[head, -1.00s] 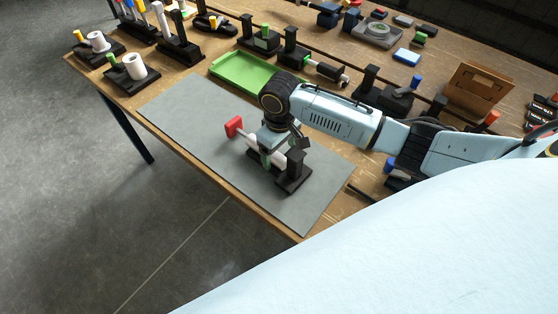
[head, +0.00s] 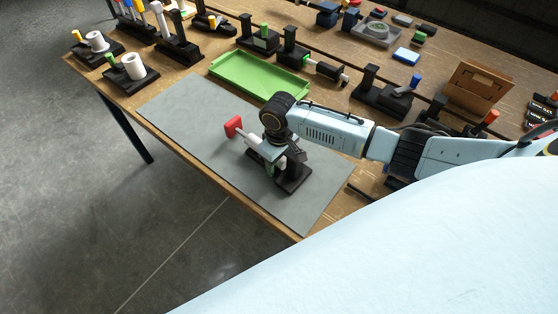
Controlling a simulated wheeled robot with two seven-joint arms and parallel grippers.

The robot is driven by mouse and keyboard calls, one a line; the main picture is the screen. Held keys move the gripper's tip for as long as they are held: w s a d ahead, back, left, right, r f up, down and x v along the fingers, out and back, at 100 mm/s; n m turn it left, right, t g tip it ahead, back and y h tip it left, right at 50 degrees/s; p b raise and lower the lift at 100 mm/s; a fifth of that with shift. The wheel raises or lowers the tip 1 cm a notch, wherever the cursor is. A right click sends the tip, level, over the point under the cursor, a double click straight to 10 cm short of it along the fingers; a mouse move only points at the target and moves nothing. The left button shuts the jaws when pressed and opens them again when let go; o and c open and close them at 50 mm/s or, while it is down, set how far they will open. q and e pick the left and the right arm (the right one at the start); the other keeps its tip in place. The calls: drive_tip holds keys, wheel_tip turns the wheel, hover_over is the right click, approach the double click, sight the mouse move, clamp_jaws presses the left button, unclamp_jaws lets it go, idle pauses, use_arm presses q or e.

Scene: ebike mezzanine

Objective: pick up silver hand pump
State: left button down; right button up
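The silver hand pump (head: 250,142), with a red handle (head: 233,127) at its left end, rests on a black holder (head: 291,180) on the grey mat. My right gripper (head: 272,158) is at the pump's barrel, coming down from above, and covers its middle. The fingertips are small and partly hidden by the wrist, so I cannot tell whether they are closed on the pump. The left gripper is not in the head view.
A green tray (head: 262,78) lies behind my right wrist. Black holders with tools stand along the back and right of the wooden table. The grey mat (head: 190,115) is clear left of the pump.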

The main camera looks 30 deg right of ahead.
drive_tip(key=c, duration=0.7)
drive_tip(key=shift+c, duration=0.4)
drive_tip(key=shift+r, duration=0.1)
